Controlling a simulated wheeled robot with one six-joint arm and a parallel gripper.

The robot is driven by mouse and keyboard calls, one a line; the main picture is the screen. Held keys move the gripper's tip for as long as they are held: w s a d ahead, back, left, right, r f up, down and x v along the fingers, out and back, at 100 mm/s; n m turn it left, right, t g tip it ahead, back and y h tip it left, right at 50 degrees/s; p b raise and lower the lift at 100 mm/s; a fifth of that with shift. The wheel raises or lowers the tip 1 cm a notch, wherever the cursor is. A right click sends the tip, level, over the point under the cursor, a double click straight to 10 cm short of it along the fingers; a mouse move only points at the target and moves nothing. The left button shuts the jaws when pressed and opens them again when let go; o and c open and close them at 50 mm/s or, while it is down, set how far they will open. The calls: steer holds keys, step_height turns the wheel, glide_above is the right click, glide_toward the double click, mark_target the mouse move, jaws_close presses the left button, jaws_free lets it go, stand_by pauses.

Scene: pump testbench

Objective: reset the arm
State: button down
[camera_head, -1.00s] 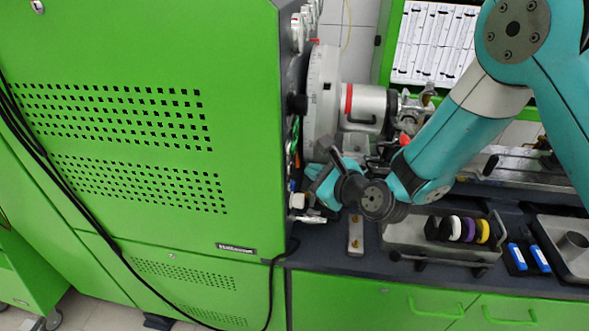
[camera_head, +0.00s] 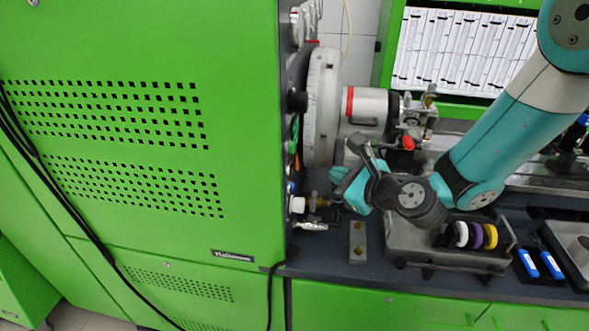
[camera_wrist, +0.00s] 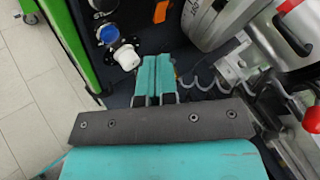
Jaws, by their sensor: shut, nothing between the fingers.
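My gripper (camera_head: 340,180) is in front of the side of the green machine cabinet (camera_head: 140,130), near its fittings. In the wrist view my gripper (camera_wrist: 155,58) shows two teal fingers pressed together with nothing between them. A white fitting (camera_wrist: 127,57) and a blue cap (camera_wrist: 108,33) lie just left of the fingertips there. In the head view the white fitting (camera_head: 297,204) is left of my gripper and apart from it. My arm reaches in from the upper right above the workbench.
A grey tray (camera_head: 400,257) with black, white, purple and yellow rings sits below my wrist. Two blue-and-white items (camera_head: 540,264) lie to its right. The large round flange (camera_head: 322,108) and the red-handled valve (camera_head: 408,143) stand close behind my gripper.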

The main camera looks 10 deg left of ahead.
steer(key=s+d+r+n+g+h, duration=0.1)
steer(key=s+d+r+n+g, duration=0.1)
steer(key=s+r+n+g, duration=0.8)
steer(key=s+d+n+h, duration=0.2)
steer(key=s+d+n, duration=0.3)
steer(key=s+n, duration=0.4)
steer(key=s+d+n+h, duration=0.3)
steer(key=s+d+n, duration=0.2)
steer(key=s+n, duration=0.3)
steer(key=shift+s+d+r+n+b, duration=0.35)
steer(key=shift+d+r+n+b, duration=0.05)
steer(key=shift+n, duration=0.5)
